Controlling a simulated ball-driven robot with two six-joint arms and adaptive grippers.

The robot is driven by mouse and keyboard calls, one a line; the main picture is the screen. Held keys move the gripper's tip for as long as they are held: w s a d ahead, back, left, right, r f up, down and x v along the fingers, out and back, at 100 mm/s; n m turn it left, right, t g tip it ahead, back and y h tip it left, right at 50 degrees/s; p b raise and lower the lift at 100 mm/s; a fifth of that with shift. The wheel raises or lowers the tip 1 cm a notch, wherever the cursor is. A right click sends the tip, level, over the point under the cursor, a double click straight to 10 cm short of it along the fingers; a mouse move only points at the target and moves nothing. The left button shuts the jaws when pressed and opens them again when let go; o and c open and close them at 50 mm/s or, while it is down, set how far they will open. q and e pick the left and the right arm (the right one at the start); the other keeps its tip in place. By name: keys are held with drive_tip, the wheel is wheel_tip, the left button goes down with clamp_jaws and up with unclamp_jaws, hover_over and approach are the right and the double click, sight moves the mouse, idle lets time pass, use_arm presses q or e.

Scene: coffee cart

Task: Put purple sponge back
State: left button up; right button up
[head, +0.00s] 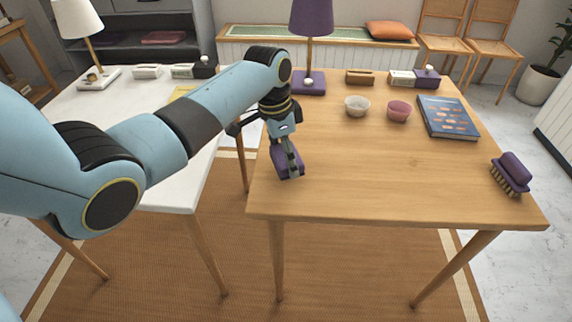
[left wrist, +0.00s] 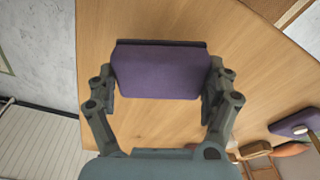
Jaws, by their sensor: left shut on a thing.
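The purple sponge (left wrist: 162,70) is between the fingers of my left gripper (left wrist: 160,88) in the left wrist view. The gripper is shut on it, with a finger against each short end. In the head view the sponge (head: 287,160) is partly hidden by my left gripper (head: 288,165), at the left part of the wooden table (head: 380,185). I cannot tell whether the sponge touches the tabletop. My right gripper is not in view.
A purple brush (head: 511,172), a blue book (head: 447,117), a pink bowl (head: 399,111), a clear bowl (head: 357,105) and a purple lamp (head: 311,40) stand on the wooden table. A white table (head: 180,196) is at left. The wooden table's front middle is clear.

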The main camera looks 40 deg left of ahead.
sight(286, 166)
use_arm(q)
drive_tip(key=shift+f, duration=1.9)
drive_tip(key=shift+f+b, duration=0.1)
drive_tip(key=shift+b, duration=0.2)
drive_tip(key=o, duration=0.9)
drive_tip(key=shift+c, duration=0.2)
drive_tip(key=r, duration=0.4)
drive_tip(key=s+r+p, duration=0.1)
drive_tip(key=r, duration=0.3)
drive_tip(key=a+r, duration=0.1)
drive_tip(key=r, duration=0.3)
drive_tip(key=shift+s+a+p, duration=0.1)
drive_tip(key=shift+s+p, duration=0.05)
drive_tip(key=shift+p, duration=0.25)
